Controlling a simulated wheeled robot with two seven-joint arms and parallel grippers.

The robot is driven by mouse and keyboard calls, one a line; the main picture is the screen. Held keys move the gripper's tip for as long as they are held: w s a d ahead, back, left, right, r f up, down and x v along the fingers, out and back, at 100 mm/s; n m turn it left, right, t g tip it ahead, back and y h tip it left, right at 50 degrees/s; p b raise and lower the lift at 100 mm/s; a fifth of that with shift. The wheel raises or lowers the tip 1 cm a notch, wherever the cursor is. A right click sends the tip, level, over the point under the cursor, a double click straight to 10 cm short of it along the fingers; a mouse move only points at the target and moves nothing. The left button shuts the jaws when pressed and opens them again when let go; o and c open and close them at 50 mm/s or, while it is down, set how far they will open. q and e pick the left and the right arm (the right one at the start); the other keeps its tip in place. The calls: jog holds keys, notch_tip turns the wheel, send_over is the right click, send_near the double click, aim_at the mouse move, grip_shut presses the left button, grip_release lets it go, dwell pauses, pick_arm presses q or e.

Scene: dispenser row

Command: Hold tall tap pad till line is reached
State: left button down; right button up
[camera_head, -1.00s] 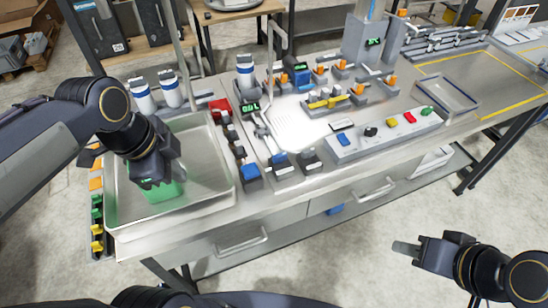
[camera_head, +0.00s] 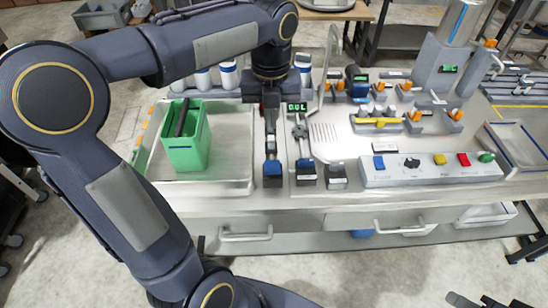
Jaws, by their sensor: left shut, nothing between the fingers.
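My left gripper (camera_head: 271,153) is shut and empty, pointing down over the row of pads at the table's front. Its tips are just above or touching the leftmost blue pad (camera_head: 272,168); I cannot tell which. A second blue pad (camera_head: 306,164) and a grey pad (camera_head: 337,171) stand to its right. A tall arched metal tap (camera_head: 329,60) rises behind a digital display (camera_head: 297,107). A green open container (camera_head: 185,147) stands in the metal tray at left, with a dark strip inside; no fill line is readable. My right gripper (camera_head: 462,301) is partly cut off at the bottom right.
A control box (camera_head: 430,172) with coloured buttons lies right of the pads. White bottles (camera_head: 228,76) stand behind the tray (camera_head: 220,187). An empty tray (camera_head: 515,145) is at far right.

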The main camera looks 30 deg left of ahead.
aim_at(272, 167)
pick_arm(q)
jog(key=shift+f, duration=0.15)
notch_tip(272, 167, down, 14)
jog(key=shift+r+p, duration=0.2)
jog(key=shift+p, duration=0.15)
jog(key=shift+f, duration=0.1)
